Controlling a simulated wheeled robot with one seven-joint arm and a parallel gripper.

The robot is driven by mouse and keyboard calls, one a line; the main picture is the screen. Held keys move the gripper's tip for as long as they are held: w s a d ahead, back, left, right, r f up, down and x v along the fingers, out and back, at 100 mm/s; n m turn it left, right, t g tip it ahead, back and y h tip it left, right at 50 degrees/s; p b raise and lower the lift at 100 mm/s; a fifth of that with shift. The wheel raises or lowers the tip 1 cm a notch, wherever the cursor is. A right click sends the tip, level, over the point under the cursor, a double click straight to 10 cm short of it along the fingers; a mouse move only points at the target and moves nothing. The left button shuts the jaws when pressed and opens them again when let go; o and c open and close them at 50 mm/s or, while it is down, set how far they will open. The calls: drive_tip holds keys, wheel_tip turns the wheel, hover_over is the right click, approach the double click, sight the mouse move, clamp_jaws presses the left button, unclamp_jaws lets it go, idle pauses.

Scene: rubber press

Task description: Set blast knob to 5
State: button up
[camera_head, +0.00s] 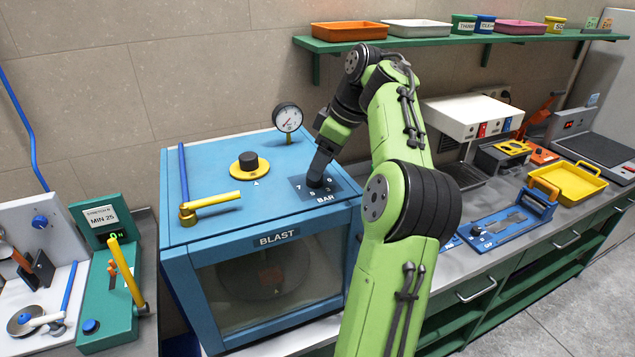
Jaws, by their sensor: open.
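The blue blast cabinet (215,225) stands left of the middle, labelled BLAST (279,238) on its front. On its top right is a dark dial plate (300,187) marked BAR, with some digits such as 7 and 6 showing. My gripper (319,181) points down over the middle of this plate, with its fingertips at the dial. It is open. The gripper hides most of the dial's knob and its pointer, so I cannot read the setting or tell whether the fingers touch the knob.
A black knob on a yellow base (249,165), a yellow lever (212,202) and a round gauge (287,118) stand on the cabinet top. A green shelf (430,43) with trays hangs behind. A yellow tray (567,183) and a blue fixture (500,228) lie on the right counter.

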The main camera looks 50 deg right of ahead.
drive_tip(key=x, duration=0.3)
drive_tip(key=shift+a+r+b, duration=0.1)
drive_tip(key=shift+a+b, duration=0.1)
drive_tip(key=shift+b, duration=0.1)
drive_tip(key=shift+d, duration=0.1)
drive_tip(key=shift+c, duration=0.4)
drive_tip(key=c, duration=0.9)
drive_tip(key=shift+c, duration=0.2)
